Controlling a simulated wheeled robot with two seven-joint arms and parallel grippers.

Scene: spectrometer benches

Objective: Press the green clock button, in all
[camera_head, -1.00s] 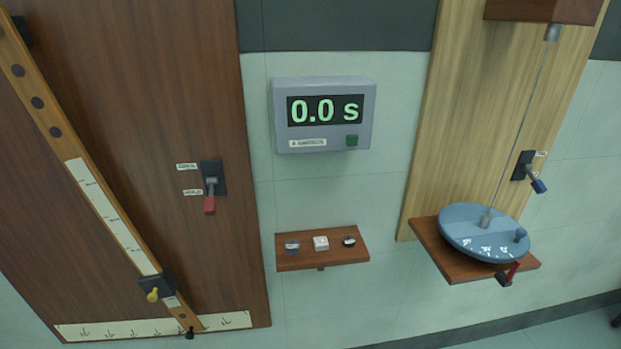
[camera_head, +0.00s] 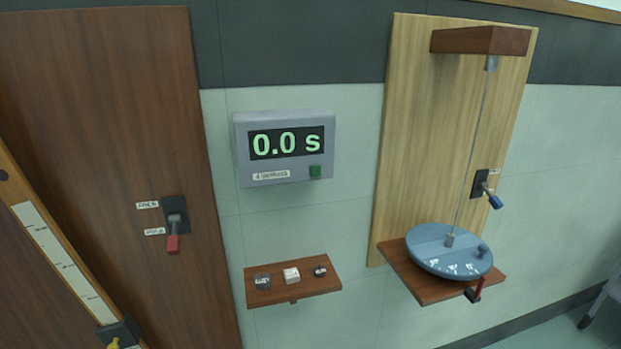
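The green clock button (camera_head: 315,171) sits at the lower right of the front of the grey wall clock (camera_head: 284,148). The clock's dark display (camera_head: 286,143) reads "0.0 s" in green digits. A small white label (camera_head: 271,175) is left of the button; its text is too small to read. Nothing covers the button. Neither of my grippers shows in this view.
A wooden shelf (camera_head: 318,286) with several small pieces is below the clock. On the right, a blue disc (camera_head: 436,262) hangs by a rod over a bracket (camera_head: 411,286). A red-handled lever (camera_head: 173,243) is on the dark panel (camera_head: 100,120) at left.

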